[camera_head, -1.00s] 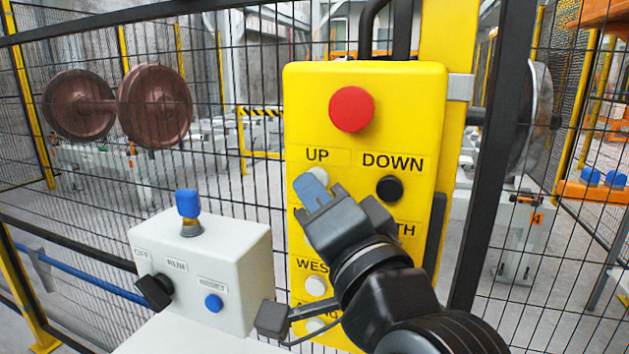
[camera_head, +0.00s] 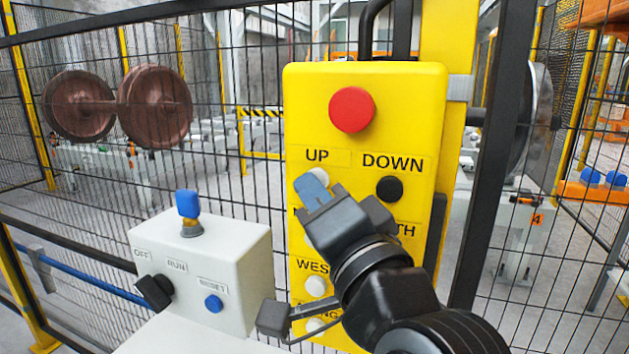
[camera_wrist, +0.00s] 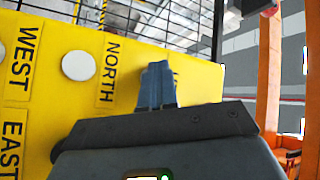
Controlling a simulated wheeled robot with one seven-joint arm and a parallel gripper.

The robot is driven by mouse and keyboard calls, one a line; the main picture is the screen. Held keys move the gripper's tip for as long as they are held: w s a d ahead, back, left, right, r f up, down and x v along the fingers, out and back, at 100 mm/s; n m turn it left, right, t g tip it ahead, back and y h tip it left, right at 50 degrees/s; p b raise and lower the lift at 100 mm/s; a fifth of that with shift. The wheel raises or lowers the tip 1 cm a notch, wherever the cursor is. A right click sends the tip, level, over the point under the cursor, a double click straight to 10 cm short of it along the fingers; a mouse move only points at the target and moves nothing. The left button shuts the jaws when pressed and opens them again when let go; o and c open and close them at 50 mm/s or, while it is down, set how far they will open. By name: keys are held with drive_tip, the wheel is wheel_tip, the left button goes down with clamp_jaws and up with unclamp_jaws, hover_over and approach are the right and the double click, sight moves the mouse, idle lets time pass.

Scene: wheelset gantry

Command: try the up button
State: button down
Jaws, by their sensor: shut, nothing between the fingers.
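The yellow control panel (camera_head: 300,120) hangs in front of me with labelled buttons. The white up button (camera_head: 320,175) sits under the UP label, partly covered by my gripper. My gripper (camera_head: 310,186) is shut and empty, with its blue fingertips over the lower left of that button. I cannot tell whether they touch it. In the wrist view my gripper (camera_wrist: 157,80) points at the yellow face beyond the NORTH label, and its fingers hide the up button. The black down button (camera_head: 389,189) is to the right, clear of the fingers.
A red button (camera_head: 352,109) is above the UP label. The white north button (camera_wrist: 78,65) shows in the wrist view, and the west button (camera_head: 316,285) lies lower. A grey control box (camera_head: 235,255) stands left. Mesh fence is behind.

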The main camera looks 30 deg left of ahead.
idle(0.3)
drive_tip(key=shift+s+d+p, duration=0.25)
drive_tip(key=shift+s+p, duration=0.2)
drive_tip(key=shift+s, duration=0.3)
drive_tip(key=s+p, duration=0.1)
drive_tip(key=s, duration=0.1)
drive_tip(key=s+d+p, duration=0.1)
drive_tip(key=s, duration=0.2)
idle(0.6)
